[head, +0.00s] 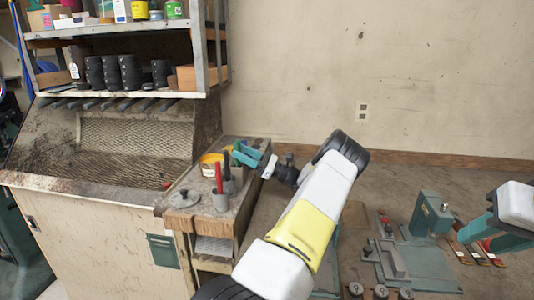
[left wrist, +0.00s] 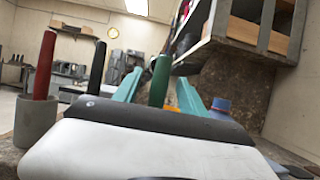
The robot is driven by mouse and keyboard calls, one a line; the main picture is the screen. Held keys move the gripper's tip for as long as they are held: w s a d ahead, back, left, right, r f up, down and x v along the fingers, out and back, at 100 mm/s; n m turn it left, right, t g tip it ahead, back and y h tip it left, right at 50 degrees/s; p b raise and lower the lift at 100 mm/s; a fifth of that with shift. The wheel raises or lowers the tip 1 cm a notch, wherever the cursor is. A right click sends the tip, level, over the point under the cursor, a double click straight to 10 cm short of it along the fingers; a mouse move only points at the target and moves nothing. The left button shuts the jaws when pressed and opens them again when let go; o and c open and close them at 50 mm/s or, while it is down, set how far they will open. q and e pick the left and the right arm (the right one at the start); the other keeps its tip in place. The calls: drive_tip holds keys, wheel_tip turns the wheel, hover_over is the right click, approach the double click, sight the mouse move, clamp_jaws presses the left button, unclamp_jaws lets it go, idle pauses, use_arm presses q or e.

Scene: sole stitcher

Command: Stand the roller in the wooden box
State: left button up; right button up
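Several upright handles stand on the small wooden bench (head: 250,195): a red handle (head: 218,178) in a grey cup (head: 220,201), and a dark one (head: 227,166) beside it. Both also show at the left of the left wrist view, red (left wrist: 44,68) and black (left wrist: 96,68). Which is the roller I cannot tell. My left gripper (head: 246,154) is over the bench's far side, its teal fingers apart. A green handle (left wrist: 160,80) shows between them, without visible contact. My right gripper (head: 497,232) is at the right edge, apparently open and empty. Brown boxes (head: 190,77) sit on the shelf.
A yellow can (head: 209,163) and a grey lid (head: 184,199) are on the bench. A blue-capped bottle (left wrist: 221,104) is right of the left fingers. A teal machine (head: 430,215) stands at the right. Black rolls (head: 112,73) fill part of the shelf.

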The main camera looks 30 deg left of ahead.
use_arm(q)
drive_tip(key=shift+d, duration=0.1)
drive_tip(key=v, duration=0.7)
drive_tip(key=shift+w+d+f, duration=0.15)
drive_tip(key=shift+d, duration=0.1)
idle(0.5)
